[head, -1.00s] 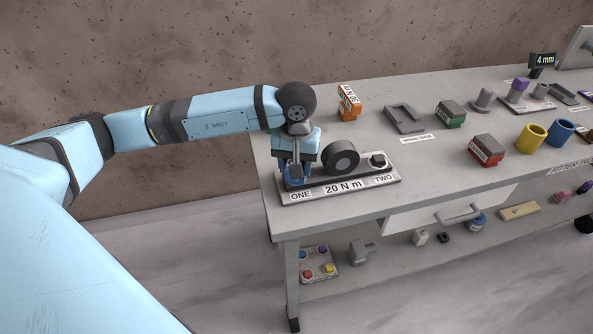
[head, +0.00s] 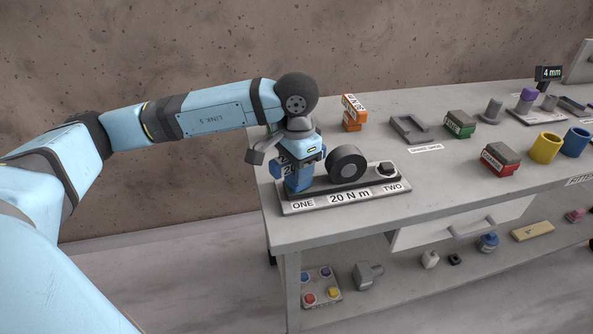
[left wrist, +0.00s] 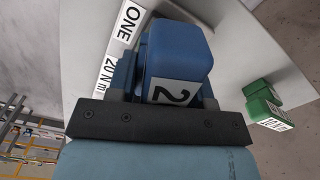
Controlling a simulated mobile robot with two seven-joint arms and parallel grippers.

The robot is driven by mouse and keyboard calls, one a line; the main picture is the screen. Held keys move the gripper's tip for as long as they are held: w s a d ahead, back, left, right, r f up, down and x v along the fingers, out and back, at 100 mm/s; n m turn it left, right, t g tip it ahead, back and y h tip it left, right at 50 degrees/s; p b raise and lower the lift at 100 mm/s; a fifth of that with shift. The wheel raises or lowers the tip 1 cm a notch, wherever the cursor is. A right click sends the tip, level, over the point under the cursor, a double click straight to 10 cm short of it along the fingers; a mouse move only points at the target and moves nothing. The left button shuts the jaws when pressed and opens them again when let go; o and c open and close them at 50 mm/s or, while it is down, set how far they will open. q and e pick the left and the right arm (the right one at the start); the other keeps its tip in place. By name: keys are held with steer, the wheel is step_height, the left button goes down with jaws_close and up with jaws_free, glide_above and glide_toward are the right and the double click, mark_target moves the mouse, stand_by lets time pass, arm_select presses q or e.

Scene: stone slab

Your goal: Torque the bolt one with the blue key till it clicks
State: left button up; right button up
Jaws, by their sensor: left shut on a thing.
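My left gripper (head: 298,160) is shut on the blue key (head: 299,180) at the ONE end of the plate marked 20 N m (head: 349,196). The blue key stands upright over the place of bolt one, which it and the gripper hide. In the left wrist view the blue key (left wrist: 181,50) fills the middle, with part of a "2" label showing, and the ONE label lies beside it. Bolt two (head: 387,169) is a dark bolt at the TWO end. A dark round wheel (head: 347,163) stands between the two ends. My right gripper is not in view.
An orange key (head: 353,113), a grey cradle (head: 411,129), a green key (head: 459,124) and a red-and-grey block (head: 500,158) stand behind and to the right. Yellow (head: 545,147) and blue cups stand farther right. Bare bench top (head: 440,190) lies right of the plate.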

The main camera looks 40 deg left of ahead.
arm_select(q)
steer(key=shift+r+p, duration=0.4)
steer(key=shift+r, duration=1.2)
steer(key=shift+r, duration=0.1)
steer(key=shift+r+p, duration=1)
steer(key=shift+r, duration=1.4)
